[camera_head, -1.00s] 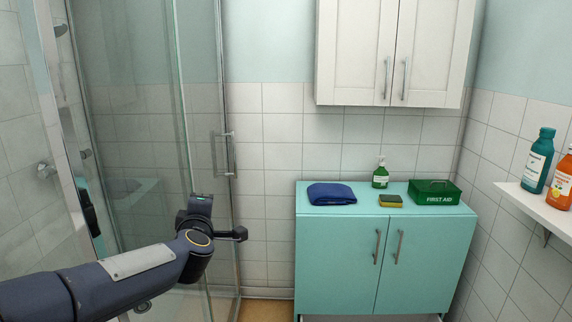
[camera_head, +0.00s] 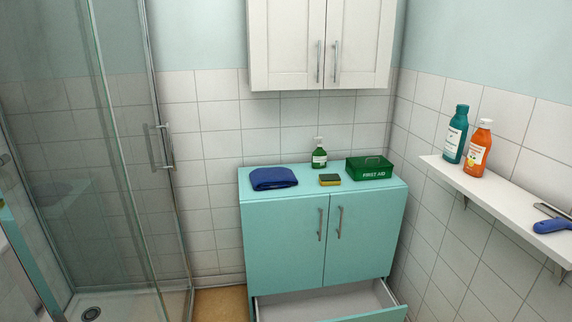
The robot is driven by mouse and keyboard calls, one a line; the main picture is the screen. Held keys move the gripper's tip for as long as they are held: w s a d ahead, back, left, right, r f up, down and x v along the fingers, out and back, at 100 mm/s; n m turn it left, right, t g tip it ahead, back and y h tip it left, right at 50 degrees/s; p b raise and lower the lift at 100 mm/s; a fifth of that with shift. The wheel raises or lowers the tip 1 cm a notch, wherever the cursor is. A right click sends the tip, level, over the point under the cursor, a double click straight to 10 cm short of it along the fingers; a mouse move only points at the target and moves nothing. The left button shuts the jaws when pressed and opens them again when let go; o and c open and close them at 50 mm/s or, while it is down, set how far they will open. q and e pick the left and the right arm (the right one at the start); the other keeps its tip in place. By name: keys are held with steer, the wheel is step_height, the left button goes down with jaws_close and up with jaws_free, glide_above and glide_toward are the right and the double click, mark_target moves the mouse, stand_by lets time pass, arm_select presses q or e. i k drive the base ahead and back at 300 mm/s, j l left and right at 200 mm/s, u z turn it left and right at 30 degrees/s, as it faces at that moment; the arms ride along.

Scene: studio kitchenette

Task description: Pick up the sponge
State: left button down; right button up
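The sponge (camera_head: 330,180) is a small yellow and dark green block. It lies flat on top of the turquoise cabinet (camera_head: 222,182), between a folded blue towel (camera_head: 273,178) and a green first aid box (camera_head: 369,168). A green soap bottle (camera_head: 319,155) stands just behind it. Neither of my grippers shows in the head view now, and nothing touches the sponge.
The cabinet's bottom drawer (camera_head: 340,302) is open and juts out. A white wall shelf (camera_head: 490,189) at the right holds a teal bottle (camera_head: 455,134), an orange bottle (camera_head: 477,148) and a blue-handled tool (camera_head: 552,226). A glass shower (camera_head: 100,150) stands at the left.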

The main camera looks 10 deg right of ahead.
mark_target(324, 179)
steer(key=l+u, duration=0.1)
steer(key=u, duration=0.25)
steer(key=i+l+u, duration=0.1)
steer(key=u, duration=0.25)
steer(key=i+l+u, duration=0.1)
steer(key=l, duration=0.45)
steer(key=i+l+u, duration=0.15)
steer(key=l, duration=0.45)
steer(key=i+l+u, duration=0.1)
steer(key=l, duration=0.5)
steer(key=i+l+u, duration=0.1)
steer(key=l, duration=0.5)
steer(key=i+l+u, duration=0.1)
steer(key=l, duration=0.5)
steer(key=i, duration=0.1)
